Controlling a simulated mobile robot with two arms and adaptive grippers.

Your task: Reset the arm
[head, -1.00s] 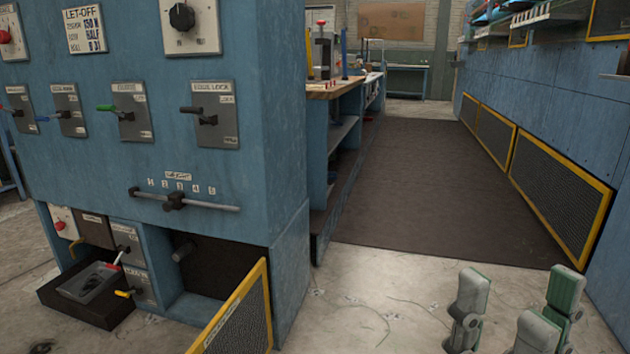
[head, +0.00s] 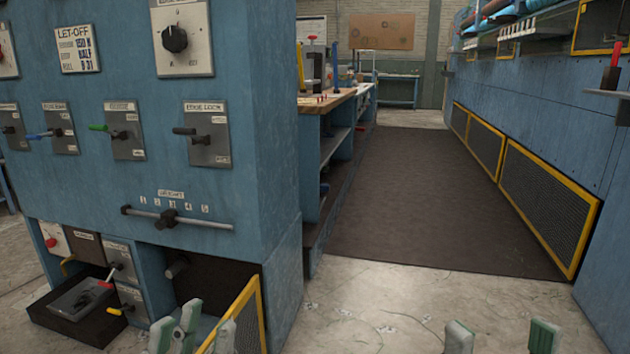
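My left gripper (head: 206,332) shows at the bottom edge, in front of the lower cabinet and the open yellow-framed panel. Its pale green-grey fingertips stand apart, with nothing visible between them. My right gripper (head: 502,338) is at the bottom right over the pale floor, its two fingertips wide apart and empty. Both arms are below the picture. The blue machine cabinet (head: 120,190) carries a blue-handled lever (head: 42,134), a green-handled lever (head: 105,129) and a black lever under an "EDGE LOCK" label (head: 204,107).
A sliding weight bar (head: 200,222) crosses the cabinet. A dark drawer (head: 45,322) is out at lower left. The yellow-framed panel (head: 256,318) juts out beside an open compartment. A dark aisle mat (head: 420,200) lies clear between the workbench (head: 325,102) and blue machine wall (head: 545,130).

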